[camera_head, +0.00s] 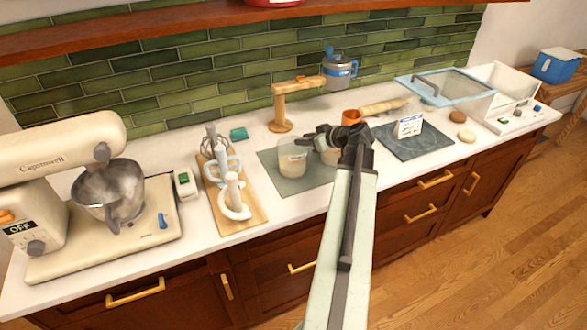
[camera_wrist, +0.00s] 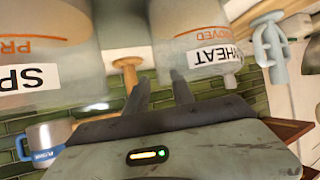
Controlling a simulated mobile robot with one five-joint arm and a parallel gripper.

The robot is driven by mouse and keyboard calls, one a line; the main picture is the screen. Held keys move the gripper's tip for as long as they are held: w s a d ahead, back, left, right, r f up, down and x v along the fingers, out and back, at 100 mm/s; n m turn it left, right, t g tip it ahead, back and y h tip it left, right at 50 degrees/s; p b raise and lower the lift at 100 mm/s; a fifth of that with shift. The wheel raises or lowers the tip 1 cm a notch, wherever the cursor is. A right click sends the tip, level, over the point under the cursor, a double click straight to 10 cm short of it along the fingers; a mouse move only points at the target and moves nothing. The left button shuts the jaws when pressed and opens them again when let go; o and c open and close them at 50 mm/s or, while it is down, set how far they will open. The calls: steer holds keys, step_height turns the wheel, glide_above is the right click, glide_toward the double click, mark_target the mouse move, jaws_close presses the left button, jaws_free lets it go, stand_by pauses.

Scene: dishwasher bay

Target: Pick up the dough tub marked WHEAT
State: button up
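The WHEAT tub (camera_wrist: 200,48) is a clear, pale tub with a white label at the right of the wrist view. The label appears upside down there. In the camera_head view it appears to be the left tub (camera_head: 292,162) on the grey mat (camera_head: 290,185). A second tub (camera_wrist: 40,60), its label starting SP, is at the left of the wrist view. In the camera_head view this tub (camera_head: 331,157) is partly hidden by my arm. My gripper (camera_wrist: 160,77) has its fingers apart and empty, near the WHEAT tub; contact cannot be told.
A wooden stand (camera_head: 280,108) and a blue-banded jar (camera_head: 339,72) are behind the mat. A utensil board (camera_head: 232,195) and a mixer (camera_head: 75,195) stand left. A dark slab (camera_head: 410,150) with a white card lies right. The counter's front strip is clear.

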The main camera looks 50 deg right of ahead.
steer(key=shift+c, duration=0.3)
jaws_close()
steer(key=shift+s, duration=0.1)
stand_by(1.0)
